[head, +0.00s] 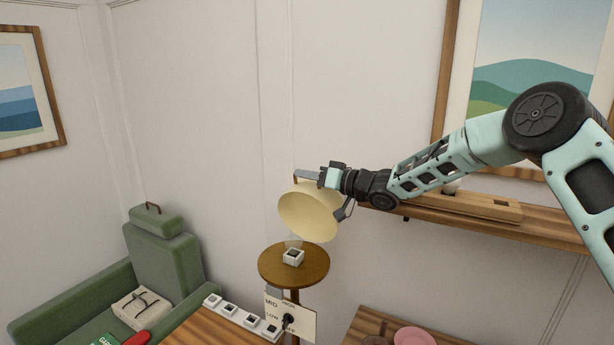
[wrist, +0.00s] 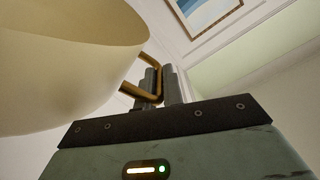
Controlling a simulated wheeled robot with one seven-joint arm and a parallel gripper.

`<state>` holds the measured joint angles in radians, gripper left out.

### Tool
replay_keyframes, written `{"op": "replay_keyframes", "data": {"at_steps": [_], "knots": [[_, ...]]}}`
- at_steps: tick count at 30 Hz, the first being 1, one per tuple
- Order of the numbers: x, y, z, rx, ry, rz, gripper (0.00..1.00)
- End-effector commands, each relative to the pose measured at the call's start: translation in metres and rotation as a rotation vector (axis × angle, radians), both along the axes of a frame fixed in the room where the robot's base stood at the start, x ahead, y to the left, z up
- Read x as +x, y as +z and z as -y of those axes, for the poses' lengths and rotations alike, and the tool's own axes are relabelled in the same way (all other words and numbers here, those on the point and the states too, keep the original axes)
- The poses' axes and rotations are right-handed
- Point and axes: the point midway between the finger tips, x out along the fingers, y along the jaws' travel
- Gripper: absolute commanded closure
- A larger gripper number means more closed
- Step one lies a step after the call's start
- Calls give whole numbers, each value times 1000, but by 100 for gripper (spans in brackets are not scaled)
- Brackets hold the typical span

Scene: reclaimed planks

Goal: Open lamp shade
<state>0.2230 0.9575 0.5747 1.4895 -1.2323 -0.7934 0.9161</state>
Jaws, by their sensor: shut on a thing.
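The cream lamp shade (head: 308,213) is tilted up, above a small round brown top (head: 282,270). A small white square piece (head: 293,258) stands on that top, beneath the shade. My gripper (head: 325,177) is at the shade's upper right edge. In the wrist view the shade (wrist: 65,60) fills the upper left. There, my gripper's fingers (wrist: 160,87) are shut on a bent brass-coloured handle (wrist: 131,91) beside the shade. The handle's join to the shade is partly hidden.
A panel with a dial (head: 288,320) and a strip of white switches (head: 240,316) stand in front. A wall shelf (head: 550,228) runs behind my arm. A green armchair (head: 165,255) holds several items at left. A pink round thing (head: 414,337) lies lower right.

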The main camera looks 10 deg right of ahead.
Motion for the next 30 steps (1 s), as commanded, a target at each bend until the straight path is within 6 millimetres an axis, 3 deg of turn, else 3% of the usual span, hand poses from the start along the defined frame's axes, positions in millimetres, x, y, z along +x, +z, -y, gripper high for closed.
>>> {"op": "replay_keyframes", "data": {"at_steps": [1, 2, 3, 4, 16, 30], "knots": [[0, -2, 1, -2, -1, -2, 100], [0, -2, 1, -2, -1, -2, 83], [0, -2, 1, -2, -1, -2, 72], [0, -2, 1, -2, -1, -2, 69], [0, 8, 0, -1, 0, 3, 69], [0, 88, 0, -2, 0, 1, 69]]}}
